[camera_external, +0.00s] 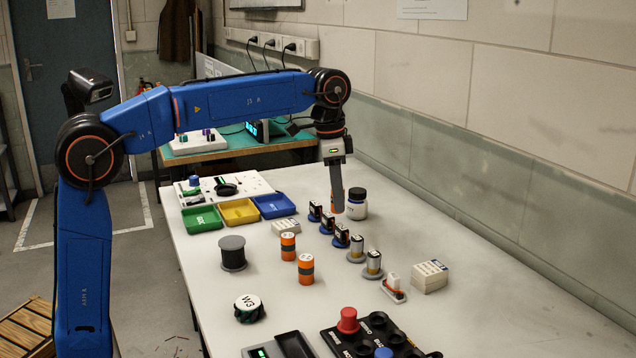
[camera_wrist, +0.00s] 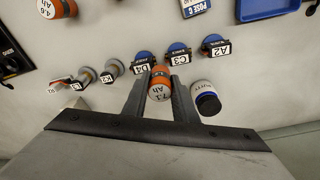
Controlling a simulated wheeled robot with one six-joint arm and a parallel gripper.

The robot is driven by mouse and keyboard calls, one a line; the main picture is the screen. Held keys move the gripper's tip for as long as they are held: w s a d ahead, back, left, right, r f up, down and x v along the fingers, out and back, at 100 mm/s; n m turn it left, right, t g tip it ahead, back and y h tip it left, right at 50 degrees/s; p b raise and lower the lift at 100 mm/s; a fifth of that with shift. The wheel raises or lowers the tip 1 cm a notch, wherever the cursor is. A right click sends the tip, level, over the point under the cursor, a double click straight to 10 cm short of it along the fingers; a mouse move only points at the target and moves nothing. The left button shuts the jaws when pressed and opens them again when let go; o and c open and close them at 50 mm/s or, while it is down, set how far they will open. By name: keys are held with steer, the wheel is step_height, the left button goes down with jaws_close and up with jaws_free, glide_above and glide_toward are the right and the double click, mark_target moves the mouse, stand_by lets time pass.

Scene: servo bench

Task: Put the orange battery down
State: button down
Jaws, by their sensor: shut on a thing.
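In the outside view my gripper (camera_external: 337,200) points down over the far right part of the bench, just left of the white bottle. There the fingers largely hide the battery. Whether its lower end touches the bench cannot be told.
Blue-based servos (camera_external: 327,224) stand close to the gripper, with the white bottle (camera_external: 356,208) on its other side. Two more orange batteries (camera_external: 288,246) (camera_external: 305,269) stand nearer the bench middle. A black spool (camera_external: 232,253) and coloured trays (camera_external: 239,212) are left.

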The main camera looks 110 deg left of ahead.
steer(key=w+d+r+m, duration=0.1)
steer(key=w+d, duration=0.2)
steer(key=d, duration=1.1)
steer(key=w+d+r, duration=0.2)
steer(key=w+d, duration=0.2)
steer(key=d, duration=0.9)
steer(key=shift+f, duration=4.85)
steer(key=shift+f, duration=0.1)
steer(key=c, duration=1.4)
jaws_free()
steer(key=shift+c, duration=0.2)
step_height(320, 180, up, 12)
steer(key=s, duration=0.1)
steer(key=shift+s+d, duration=0.2)
